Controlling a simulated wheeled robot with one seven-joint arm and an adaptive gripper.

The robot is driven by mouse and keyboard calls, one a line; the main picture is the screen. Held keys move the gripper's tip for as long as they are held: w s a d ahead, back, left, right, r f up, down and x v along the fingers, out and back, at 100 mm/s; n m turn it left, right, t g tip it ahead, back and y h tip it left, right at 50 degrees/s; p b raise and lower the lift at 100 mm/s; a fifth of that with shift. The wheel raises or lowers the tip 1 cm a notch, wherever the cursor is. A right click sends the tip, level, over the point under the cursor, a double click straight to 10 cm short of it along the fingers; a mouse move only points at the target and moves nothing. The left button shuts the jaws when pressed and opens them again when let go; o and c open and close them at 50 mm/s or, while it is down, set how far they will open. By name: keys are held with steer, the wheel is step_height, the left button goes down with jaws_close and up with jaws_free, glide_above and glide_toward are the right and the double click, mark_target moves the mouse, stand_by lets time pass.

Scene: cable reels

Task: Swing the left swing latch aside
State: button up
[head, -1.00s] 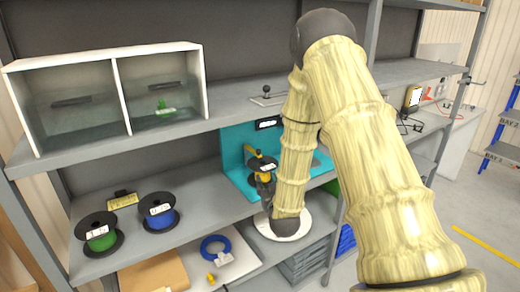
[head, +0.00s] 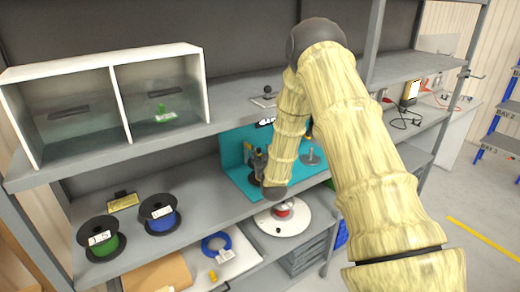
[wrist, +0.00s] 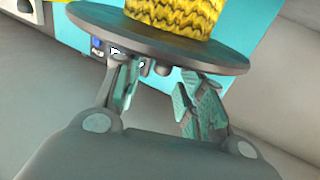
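A teal fixture (head: 232,148) stands on the middle shelf, partly behind my arm. In the wrist view its teal panel (wrist: 262,22) is at the back. A reel with yellow winding (wrist: 180,14) and a grey flange (wrist: 150,40) is just beyond my gripper (wrist: 162,92). The two fingers are apart below the flange, with nothing clearly held between them. Small grey knob-like parts (wrist: 163,70) show under the flange; I cannot tell whether they belong to the left swing latch. In the head view my arm's end hides much of the fixture, and no latch is clearly visible.
A green reel (head: 100,240) and a blue reel (head: 160,215) stand at left on the middle shelf. A white round plate (head: 295,222) carries a red reel (head: 283,208). A grey disc with a post (head: 311,157) is right of my forearm. A white two-bay box (head: 120,90) sits above.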

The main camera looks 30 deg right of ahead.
steer(key=shift+w+d+f, duration=0.1)
steer(key=shift+w, duration=0.5)
steer(key=shift+s, duration=0.1)
steer(key=shift+c, duration=0.9)
jaws_close()
